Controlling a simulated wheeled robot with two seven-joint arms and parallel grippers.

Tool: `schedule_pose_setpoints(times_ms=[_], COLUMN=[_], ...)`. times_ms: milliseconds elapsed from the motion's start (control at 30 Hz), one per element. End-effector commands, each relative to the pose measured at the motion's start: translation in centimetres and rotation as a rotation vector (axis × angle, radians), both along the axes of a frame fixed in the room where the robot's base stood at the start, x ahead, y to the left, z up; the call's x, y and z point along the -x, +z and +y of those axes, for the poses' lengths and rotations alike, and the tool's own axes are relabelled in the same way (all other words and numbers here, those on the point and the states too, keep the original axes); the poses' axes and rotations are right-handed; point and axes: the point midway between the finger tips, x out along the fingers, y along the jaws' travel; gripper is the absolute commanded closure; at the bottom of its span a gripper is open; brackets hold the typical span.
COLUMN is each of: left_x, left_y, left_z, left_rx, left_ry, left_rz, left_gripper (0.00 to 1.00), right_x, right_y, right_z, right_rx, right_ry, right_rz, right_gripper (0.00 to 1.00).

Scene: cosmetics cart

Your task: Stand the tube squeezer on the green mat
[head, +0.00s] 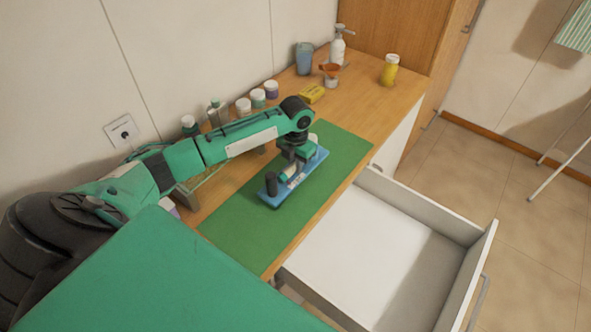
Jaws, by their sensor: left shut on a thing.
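The tube squeezer (273,199) is a long blue piece with dark parts and a whitish part on it. It is over the middle of the green mat (232,232), with its long side running diagonally. My left gripper (289,171) comes down on it from above and is shut on it. The wrist and fingers hide part of the squeezer. I cannot tell whether its underside touches the mat. My right gripper is not in view.
Several white-lidded jars (258,98) stand along the wall behind my left arm. A blue cup (304,59), a white pump bottle (338,46), a yellow box (312,93) and a yellow jar (390,69) stand at the back. An open, empty-looking white drawer (375,245) juts out at the right.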

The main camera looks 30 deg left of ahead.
Motion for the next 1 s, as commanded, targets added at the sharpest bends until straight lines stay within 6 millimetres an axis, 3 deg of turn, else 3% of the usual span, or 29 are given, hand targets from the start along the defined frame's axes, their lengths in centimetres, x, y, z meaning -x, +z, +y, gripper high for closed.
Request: schedule_pose_setpoints(times_ms=[267,600,633,700,1000], left_x=[0.1,0.1,0.1,0.1,0.1], left_y=[-3.6,-4.1,-4.0,-4.0,-3.9], left_z=[-0.1,0.0,0.0,0.0,0.0], left_rx=[0.001,0.000,0.000,0.000,0.000], left_ry=[0.000,-0.001,-0.001,-0.001,-0.001], left_rz=[0.004,0.001,0.002,0.002,0.002], left_gripper=[1.00,1.00,0.80,0.66,0.64], right_x=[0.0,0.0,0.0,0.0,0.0], right_y=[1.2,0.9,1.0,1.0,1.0], right_z=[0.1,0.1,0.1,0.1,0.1], right_rx=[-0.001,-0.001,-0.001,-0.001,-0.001], right_ry=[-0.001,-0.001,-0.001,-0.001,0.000], right_rz=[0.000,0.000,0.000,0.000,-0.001], right_gripper=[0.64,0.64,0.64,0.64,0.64])
